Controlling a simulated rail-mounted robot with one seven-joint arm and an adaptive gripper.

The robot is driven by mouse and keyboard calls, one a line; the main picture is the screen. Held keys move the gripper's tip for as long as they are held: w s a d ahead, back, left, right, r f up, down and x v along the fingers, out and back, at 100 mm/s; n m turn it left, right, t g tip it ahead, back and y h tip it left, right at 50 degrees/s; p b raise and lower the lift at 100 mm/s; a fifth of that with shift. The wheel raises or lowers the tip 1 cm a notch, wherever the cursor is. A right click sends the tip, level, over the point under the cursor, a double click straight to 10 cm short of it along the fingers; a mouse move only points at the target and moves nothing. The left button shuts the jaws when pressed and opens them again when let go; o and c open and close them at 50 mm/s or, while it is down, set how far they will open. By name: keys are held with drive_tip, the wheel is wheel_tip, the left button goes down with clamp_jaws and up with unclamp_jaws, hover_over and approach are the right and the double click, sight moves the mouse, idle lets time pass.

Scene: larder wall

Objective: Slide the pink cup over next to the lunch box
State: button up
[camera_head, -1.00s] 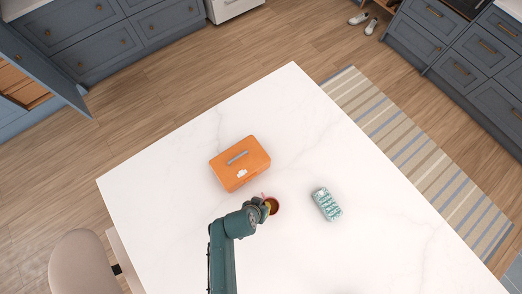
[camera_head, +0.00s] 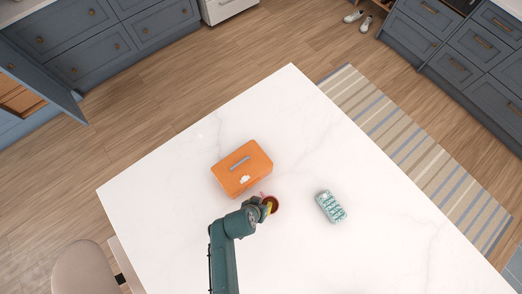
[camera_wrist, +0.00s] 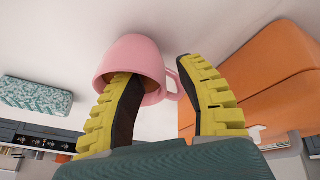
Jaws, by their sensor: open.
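The pink cup (camera_wrist: 120,58) stands on the white table. Its dark red-brown inside (camera_head: 273,203) shows in the head view beside my gripper. The orange lunch box (camera_head: 242,168) lies just up and left of the cup, with a small gap between them; it also shows at the right of the wrist view (camera_wrist: 270,85). My gripper (camera_wrist: 165,85) has its yellow-padded fingers apart. In the wrist view one finger overlaps the cup's mouth, the other is beyond the handle (camera_wrist: 172,84), on the lunch box side. I cannot tell if either finger touches the cup.
A teal-and-white patterned block (camera_head: 331,206) lies to the right of the cup; it also shows in the wrist view (camera_wrist: 36,95). The white tabletop (camera_head: 300,120) is clear elsewhere. A beige chair (camera_head: 82,268) stands by the left edge.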

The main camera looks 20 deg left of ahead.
drive_tip(key=v, duration=1.2)
